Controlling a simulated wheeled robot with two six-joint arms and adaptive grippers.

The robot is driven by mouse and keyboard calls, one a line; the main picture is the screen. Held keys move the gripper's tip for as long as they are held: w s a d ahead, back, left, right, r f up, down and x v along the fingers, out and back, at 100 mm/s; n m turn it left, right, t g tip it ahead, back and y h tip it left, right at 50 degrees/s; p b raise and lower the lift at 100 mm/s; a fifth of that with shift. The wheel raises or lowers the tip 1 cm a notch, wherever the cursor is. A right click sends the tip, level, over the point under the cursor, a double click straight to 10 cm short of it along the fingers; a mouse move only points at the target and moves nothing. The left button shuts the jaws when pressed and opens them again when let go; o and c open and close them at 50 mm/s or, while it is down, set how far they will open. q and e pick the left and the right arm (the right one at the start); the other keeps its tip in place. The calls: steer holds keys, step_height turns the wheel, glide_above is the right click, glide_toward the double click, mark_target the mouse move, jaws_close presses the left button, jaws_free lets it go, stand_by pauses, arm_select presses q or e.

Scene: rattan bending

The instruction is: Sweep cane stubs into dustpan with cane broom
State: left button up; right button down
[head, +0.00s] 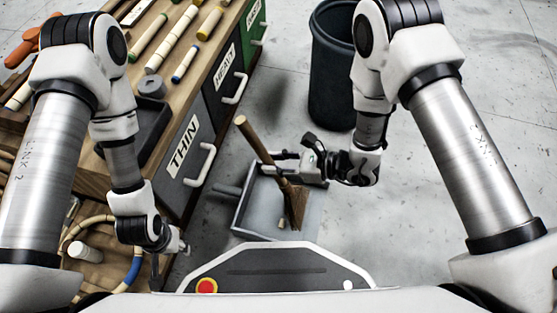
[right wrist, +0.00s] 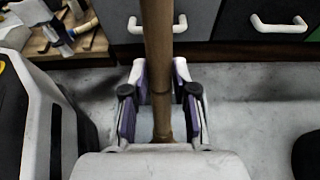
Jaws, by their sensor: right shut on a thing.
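The cane broom has a brown handle (head: 255,143) leaning up to the left and a bristle head (head: 296,208) pointing down. My right gripper (head: 282,170) is shut on the handle just above the bristles. In the right wrist view, the handle (right wrist: 158,50) rises between my gripper's fingers (right wrist: 160,105). The grey dustpan (head: 243,218) lies on the floor, with the bristle head over its right part. A small pale cane stub (head: 281,224) shows beside the bristles. My left gripper (head: 170,257) hangs low at the left, by the bench; its jaws are unclear.
A wooden bench with cane pieces and drawers, labelled THIN (head: 184,145) and HEAVY (head: 225,67), stands at the left. A dark bin (head: 331,75) stands behind my right gripper. A cane coil (head: 131,268) lies lower left. The floor at right is clear.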

mark_target(267, 152)
steer(key=shift+s+d+r+p, duration=0.1)
steer(key=shift+d+r+p, duration=0.1)
steer(key=shift+r+p, duration=0.6)
steer(key=shift+s+d+r+p, duration=0.1)
steer(key=shift+d+r+p, duration=0.15)
steer(key=shift+r+p, duration=0.55)
steer(key=shift+d+r+p, duration=0.2)
steer(key=shift+r+p, duration=0.4)
steer(key=shift+r, duration=0.35)
